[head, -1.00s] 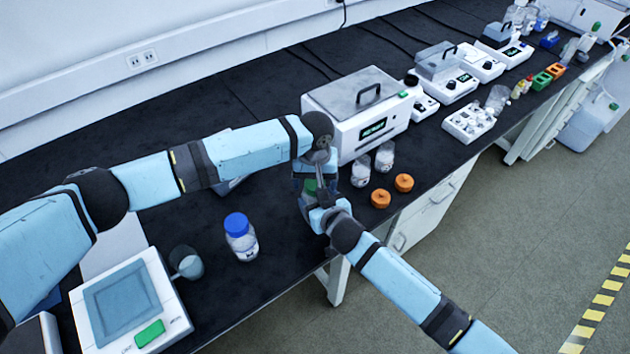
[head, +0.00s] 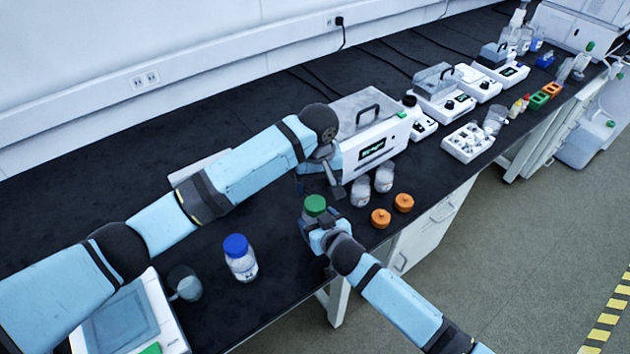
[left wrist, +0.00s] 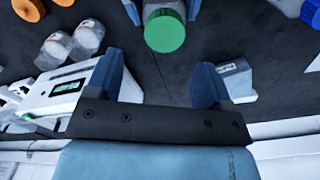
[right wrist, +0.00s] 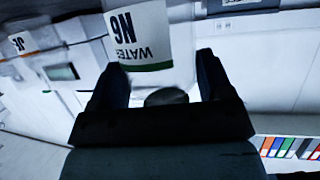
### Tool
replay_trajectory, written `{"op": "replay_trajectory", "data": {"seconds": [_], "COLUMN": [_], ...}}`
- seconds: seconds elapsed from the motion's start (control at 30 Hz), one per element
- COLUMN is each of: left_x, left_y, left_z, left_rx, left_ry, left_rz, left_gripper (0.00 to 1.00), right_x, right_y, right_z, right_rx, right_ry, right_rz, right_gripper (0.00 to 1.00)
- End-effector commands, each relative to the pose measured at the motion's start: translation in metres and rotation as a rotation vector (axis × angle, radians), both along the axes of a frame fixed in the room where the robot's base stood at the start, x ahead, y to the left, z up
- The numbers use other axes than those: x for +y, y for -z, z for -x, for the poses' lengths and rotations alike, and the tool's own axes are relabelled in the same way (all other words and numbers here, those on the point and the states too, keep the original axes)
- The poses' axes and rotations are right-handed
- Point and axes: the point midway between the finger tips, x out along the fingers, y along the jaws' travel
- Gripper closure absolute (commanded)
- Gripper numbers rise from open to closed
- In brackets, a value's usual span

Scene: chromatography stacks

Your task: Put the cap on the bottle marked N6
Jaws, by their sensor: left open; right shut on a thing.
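The green cap (head: 314,205) sits on top of the bottle marked N6, whose body my right gripper mostly hides in the head view. In the right wrist view the bottle (right wrist: 150,40) shows its label, WATER N6, upside down. My right gripper (head: 320,230) is shut on this bottle near the bench's front edge. My left gripper (head: 328,180) is open and empty, just behind the cap and apart from it. In the left wrist view the cap (left wrist: 165,33) lies out ahead of the open fingers (left wrist: 158,80).
Two clear jars (head: 361,191) and two orange caps (head: 381,218) stand to the right, beside a white instrument (head: 372,150). A blue-capped bottle (head: 241,262), a beaker (head: 184,283) and a balance (head: 125,315) stand to the left. The bench between is clear.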

Motion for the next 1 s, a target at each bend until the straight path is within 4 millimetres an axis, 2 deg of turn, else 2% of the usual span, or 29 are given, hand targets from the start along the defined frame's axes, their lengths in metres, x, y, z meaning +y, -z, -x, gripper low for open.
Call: {"op": "replay_trajectory", "data": {"seconds": [0.17, 0.57, 1.0], "left_x": [0.005, 0.006, 0.007], "left_y": [-0.005, 0.0, 0.061], "left_z": [0.0, 0.0, 0.0], "left_rx": [0.009, 0.009, 0.01], "left_ry": [-0.07, -0.073, -0.073], "left_rz": [-0.002, -0.005, -0.007], "left_gripper": [0.26, 0.26, 0.26], "right_x": [0.0, 0.0, 0.0], "right_y": [0.0, 0.0, 0.0], "right_z": [0.0, 0.0, 0.0], "right_rx": [0.001, 0.0, 0.0], "right_ry": [0.0, 0.0, 0.0], "right_rz": [0.0, 0.0, 0.0], "right_gripper": [0.93, 0.93, 0.93]}}
